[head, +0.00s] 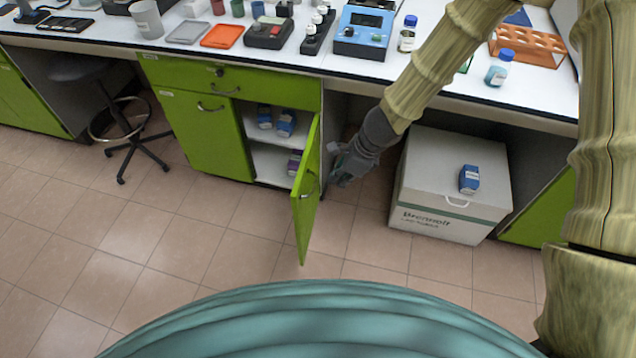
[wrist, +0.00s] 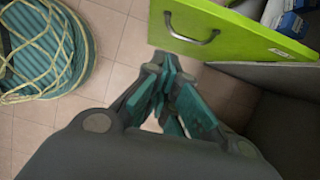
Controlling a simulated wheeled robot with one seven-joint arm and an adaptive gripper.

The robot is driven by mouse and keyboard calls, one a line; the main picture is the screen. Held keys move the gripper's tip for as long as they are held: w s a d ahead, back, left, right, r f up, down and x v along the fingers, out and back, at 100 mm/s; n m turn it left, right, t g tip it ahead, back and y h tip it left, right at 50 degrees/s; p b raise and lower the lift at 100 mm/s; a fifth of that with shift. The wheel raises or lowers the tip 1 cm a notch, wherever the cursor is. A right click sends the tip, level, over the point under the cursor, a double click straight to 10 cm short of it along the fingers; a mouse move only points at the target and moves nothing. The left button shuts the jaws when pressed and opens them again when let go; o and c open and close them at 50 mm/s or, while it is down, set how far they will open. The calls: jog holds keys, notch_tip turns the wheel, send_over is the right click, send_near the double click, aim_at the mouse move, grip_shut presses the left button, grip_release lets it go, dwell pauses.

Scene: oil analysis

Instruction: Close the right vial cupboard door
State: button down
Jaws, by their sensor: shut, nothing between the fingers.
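The right vial cupboard door (head: 307,195) is green and stands wide open, swung out from the cabinet toward me. Its metal handle (wrist: 192,36) shows on the door face in the wrist view. The cupboard's shelves (head: 272,160) hold several small blue and purple boxes. My gripper (head: 342,176) is to the right of the open door, low beside its outer face. In the wrist view my gripper (wrist: 168,75) has its fingers together and empty, near the door's edge. I cannot tell if it touches the door.
A white cooler box (head: 450,190) with a blue box (head: 469,179) on top stands right of my gripper. The bench top (head: 290,50) above carries several instruments and bottles. A stool (head: 125,130) stands at left. The tiled floor before the cupboard is clear.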

aim_at(312, 192)
jog(key=shift+w+a+f, duration=0.3)
jog(key=shift+a+f, duration=0.95)
jog(key=shift+f, duration=0.3)
jog(key=shift+w+a+f, duration=0.35)
jog(key=shift+a+f, duration=0.85)
jog(key=shift+f, duration=0.35)
jog(key=shift+w+a+f, duration=0.3)
jog(key=shift+a+f, duration=0.95)
jog(key=shift+f, duration=0.3)
jog(key=shift+a, duration=0.1)
